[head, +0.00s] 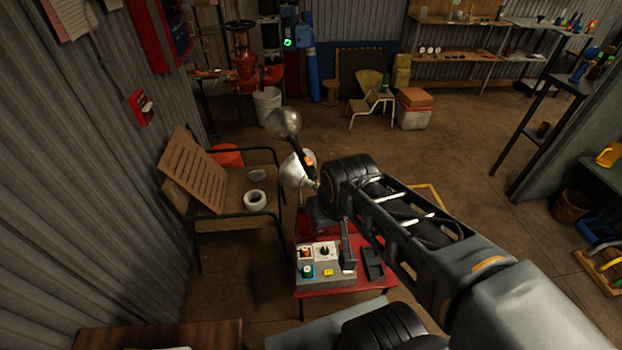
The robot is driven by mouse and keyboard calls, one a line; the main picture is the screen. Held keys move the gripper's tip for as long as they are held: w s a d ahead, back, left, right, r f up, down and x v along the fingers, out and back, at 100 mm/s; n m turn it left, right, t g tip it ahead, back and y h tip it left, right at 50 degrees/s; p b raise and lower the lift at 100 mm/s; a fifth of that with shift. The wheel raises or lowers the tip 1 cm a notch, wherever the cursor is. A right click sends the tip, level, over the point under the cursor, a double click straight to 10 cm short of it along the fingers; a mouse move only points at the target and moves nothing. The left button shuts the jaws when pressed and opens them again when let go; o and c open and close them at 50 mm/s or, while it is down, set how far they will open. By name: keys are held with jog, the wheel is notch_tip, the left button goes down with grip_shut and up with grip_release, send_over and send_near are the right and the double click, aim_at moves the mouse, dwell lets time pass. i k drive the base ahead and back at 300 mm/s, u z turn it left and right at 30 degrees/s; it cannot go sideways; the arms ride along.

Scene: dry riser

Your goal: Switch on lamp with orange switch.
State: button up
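A lamp with a round silvery head (283,123) and a dark stem stands past the end of my arm. A small orange spot, perhaps its switch (309,161), shows low on the stem. A pale rounded shade (294,171) is just below; I cannot tell whether it belongs to the same lamp. My gripper (335,255) points down over the red table, below and nearer than the orange spot. One dark finger shows beside the grey control box; the other is not clear, so its opening cannot be told. My wrist hides the lamp's lower part.
The red table (345,287) carries a grey control box (317,278) with knobs and buttons, and a black tray (373,264). A chair (232,222) holding a slatted board and white tape roll stands left. Open floor lies beyond, right of centre.

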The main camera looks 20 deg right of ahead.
aim_at(308, 161)
jog(key=z, duration=0.05)
jog(key=k, duration=0.15)
jog(key=u, duration=1.45)
jog(key=k, duration=0.75)
jog(key=z, duration=1.3)
jog(key=i, duration=0.5)
jog(key=z, duration=0.05)
jog(key=k, duration=0.65)
jog(key=u, duration=0.4)
jog(key=i, duration=1.35)
jog(key=z, duration=0.1)
